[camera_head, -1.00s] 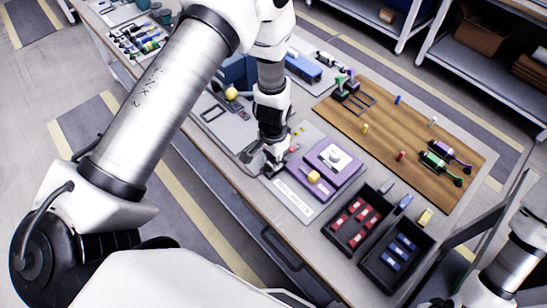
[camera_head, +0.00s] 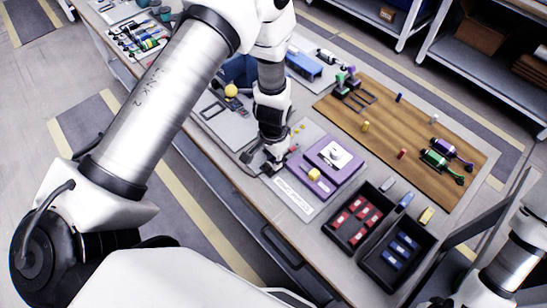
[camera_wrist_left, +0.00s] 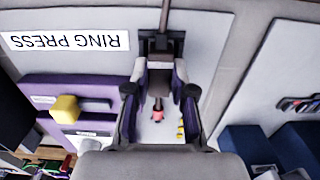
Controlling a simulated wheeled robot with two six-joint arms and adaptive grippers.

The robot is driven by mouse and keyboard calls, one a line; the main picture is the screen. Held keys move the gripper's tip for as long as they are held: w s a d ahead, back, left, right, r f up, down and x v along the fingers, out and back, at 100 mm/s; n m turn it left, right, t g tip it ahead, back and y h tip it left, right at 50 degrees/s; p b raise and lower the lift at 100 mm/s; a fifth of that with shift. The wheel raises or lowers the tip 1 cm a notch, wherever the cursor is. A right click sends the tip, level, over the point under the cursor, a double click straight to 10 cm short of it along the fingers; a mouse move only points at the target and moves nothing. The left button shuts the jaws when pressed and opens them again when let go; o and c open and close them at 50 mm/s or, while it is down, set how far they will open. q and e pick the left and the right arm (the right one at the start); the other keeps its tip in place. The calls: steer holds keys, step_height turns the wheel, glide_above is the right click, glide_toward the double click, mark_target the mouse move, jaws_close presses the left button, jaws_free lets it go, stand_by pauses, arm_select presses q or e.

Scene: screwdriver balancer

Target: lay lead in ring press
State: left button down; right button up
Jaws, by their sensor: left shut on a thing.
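My left gripper (camera_head: 270,162) points down at the left side of the purple ring press (camera_head: 318,188), just above the table. In the left wrist view its fingers (camera_wrist_left: 160,92) are closed in around a thin dark lead (camera_wrist_left: 165,16), which runs up out of the picture. A pinkish-red end (camera_wrist_left: 157,115) shows just beyond the fingertips; a red bit also shows beside the gripper in the head view. The press has a yellow block (camera_wrist_left: 65,109) and an upside-down "RING PRESS" label (camera_wrist_left: 65,41). Whether the lead touches the press cannot be told. My right gripper is out of the picture.
Small yellow pieces (camera_wrist_left: 180,130) lie near the fingers. Black bins with red parts (camera_head: 357,217) and blue parts (camera_head: 398,255) stand right of the press. A wooden board (camera_head: 400,135) with small parts lies behind. Blue boxes (camera_wrist_left: 247,144) stand on the other side.

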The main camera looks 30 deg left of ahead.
arm_select(q)
steer(key=c, duration=0.9)
jaws_free()
step_height(320, 180, up, 12)
